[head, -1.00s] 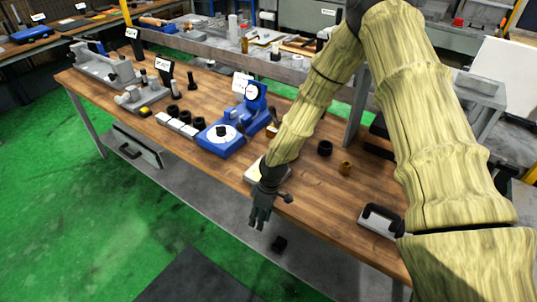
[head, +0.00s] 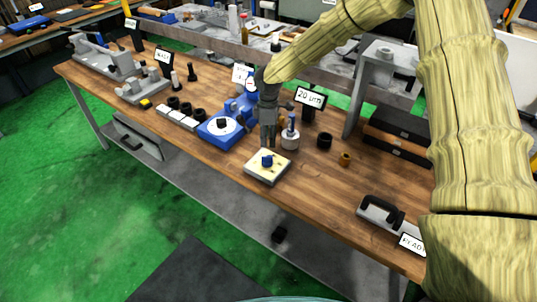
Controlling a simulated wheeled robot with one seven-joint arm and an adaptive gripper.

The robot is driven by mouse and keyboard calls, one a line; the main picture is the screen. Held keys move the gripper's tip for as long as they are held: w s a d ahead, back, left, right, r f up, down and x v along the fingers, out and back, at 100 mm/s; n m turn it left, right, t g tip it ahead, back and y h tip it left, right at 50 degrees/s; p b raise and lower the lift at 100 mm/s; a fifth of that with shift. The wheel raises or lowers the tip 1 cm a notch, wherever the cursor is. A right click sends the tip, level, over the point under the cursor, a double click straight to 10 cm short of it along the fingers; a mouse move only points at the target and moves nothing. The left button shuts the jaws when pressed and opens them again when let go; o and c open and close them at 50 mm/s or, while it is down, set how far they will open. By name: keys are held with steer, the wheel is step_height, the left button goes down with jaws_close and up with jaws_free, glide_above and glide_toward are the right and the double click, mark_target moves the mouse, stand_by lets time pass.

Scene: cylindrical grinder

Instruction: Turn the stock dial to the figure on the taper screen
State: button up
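A cream square plate (head: 257,174) with a small blue knob (head: 267,161) on top lies near the bench's front edge; it looks like the stock dial, but its marks are too small to read. My gripper (head: 268,146) points down just above and behind the knob, apart from it. Its two fingertips look slightly parted, with nothing between them. A small screen (head: 310,97) stands behind to the right, its text starting with what looks like 20. Another small screen (head: 239,73) stands behind the blue device, partly hidden. I cannot tell which is the taper screen.
A blue device (head: 214,133) with a white round dial stands left of the plate. A white-and-grey cylinder (head: 290,138), a black ring (head: 325,140) and a brass piece (head: 345,159) stand to the right. A grey block with a handle (head: 376,212) sits at the front right.

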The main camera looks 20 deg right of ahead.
mark_target(269, 156)
steer(key=shift+f+p, duration=1.7)
steer(key=shift+f, duration=2.95)
jaws_close()
